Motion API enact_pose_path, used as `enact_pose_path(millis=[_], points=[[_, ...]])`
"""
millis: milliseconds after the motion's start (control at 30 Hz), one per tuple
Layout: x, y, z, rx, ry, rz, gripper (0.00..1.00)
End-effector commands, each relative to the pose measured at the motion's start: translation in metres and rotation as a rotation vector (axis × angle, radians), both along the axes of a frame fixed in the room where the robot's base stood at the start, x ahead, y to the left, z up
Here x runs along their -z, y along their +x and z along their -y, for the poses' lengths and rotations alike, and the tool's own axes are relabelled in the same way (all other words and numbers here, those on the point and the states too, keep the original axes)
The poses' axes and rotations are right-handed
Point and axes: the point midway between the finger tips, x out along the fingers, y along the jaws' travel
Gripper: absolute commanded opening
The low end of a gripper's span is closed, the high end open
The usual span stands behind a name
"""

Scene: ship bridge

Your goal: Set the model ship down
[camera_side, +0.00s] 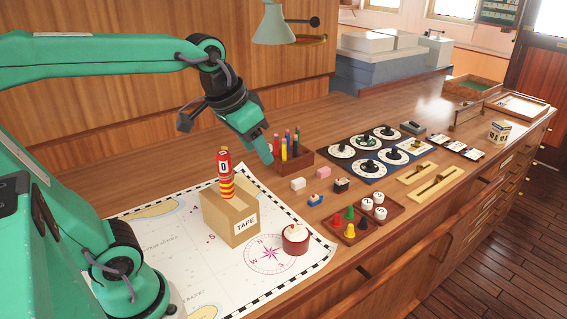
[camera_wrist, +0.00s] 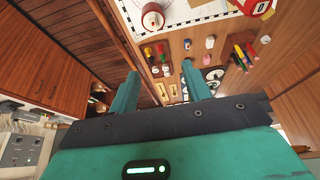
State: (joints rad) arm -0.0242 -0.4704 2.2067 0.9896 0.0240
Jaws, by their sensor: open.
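I cannot clearly pick out the ship in the wrist view.
A white and a black small block (camera_side: 341,185) stand close by. A pencil box (camera_side: 293,160), a piece tray (camera_side: 350,232) and dial mats (camera_side: 372,165) surround them. On the chart (camera_side: 165,255) are a TAPE carton (camera_side: 221,215) topped by a striped red stack, and a red round pot (camera_side: 295,241).

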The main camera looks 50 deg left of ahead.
Motion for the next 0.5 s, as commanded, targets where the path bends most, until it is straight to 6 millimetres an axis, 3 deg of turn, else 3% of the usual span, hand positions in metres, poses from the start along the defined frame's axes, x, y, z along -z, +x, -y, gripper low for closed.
enact_pose_path(millis=[200,500], points=[[0.025,-0.044,0.005,0.003,-0.005,0.048,0.48],[0.045,-0.069,0.007,0.003,-0.010,0.076,0.48]])
